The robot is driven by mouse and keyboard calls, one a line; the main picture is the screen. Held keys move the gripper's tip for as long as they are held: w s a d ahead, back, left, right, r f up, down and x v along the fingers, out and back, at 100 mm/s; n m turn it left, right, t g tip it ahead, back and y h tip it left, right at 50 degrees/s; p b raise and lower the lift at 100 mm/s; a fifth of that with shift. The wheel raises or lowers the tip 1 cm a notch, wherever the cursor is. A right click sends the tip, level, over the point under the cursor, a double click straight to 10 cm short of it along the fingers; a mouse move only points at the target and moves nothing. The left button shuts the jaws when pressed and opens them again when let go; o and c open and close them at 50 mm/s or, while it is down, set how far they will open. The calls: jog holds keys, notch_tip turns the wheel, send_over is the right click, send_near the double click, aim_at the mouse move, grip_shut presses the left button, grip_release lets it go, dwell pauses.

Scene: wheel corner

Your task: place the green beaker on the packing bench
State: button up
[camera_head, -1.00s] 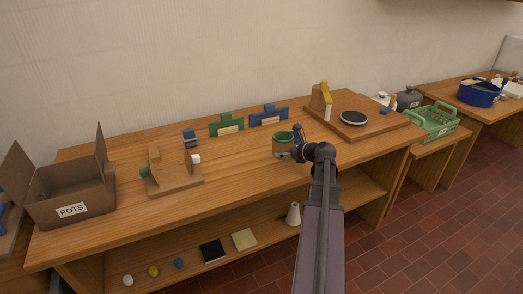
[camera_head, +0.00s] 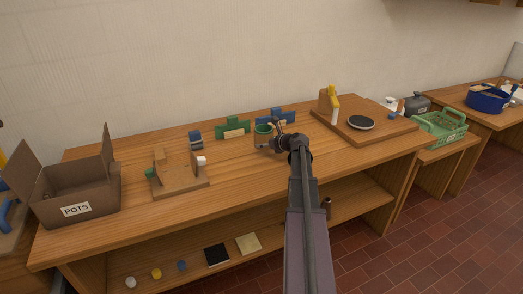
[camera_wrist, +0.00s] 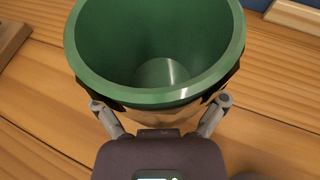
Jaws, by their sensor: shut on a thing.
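The green beaker (camera_head: 263,129) is over the middle of the long wooden bench (camera_head: 230,178), in front of the green and blue upright blocks. Its wide green rim and hollow inside fill the upper part of the wrist view (camera_wrist: 160,45); it looks empty and open side up. My gripper (camera_head: 272,143) is shut on the beaker's side, with a finger at each side below the rim in the wrist view (camera_wrist: 160,117). I cannot tell whether the beaker's base touches the bench top. Its lower part is mostly hidden by the gripper. No label marks a packing bench.
An open box marked POTS (camera_head: 78,198) and a wooden stand (camera_head: 180,182) are on the left. A wooden board with a black disc (camera_head: 361,122) is on the right. A green crate (camera_head: 440,130) stands beyond. Bare bench top lies in front of the beaker.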

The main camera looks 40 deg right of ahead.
aim_at(262, 153)
dwell(0.3)
jog(key=shift+w, duration=0.55)
jog(key=shift+w+f+b, duration=0.2)
jog(key=shift+f+b, duration=0.1)
jog(key=shift+b, duration=0.05)
jog(key=shift+f+b, duration=1.5)
jog(key=shift+f, duration=0.15)
jog(key=o, duration=1)
jog(key=shift+c, duration=0.2)
jog(key=shift+r, duration=0.25)
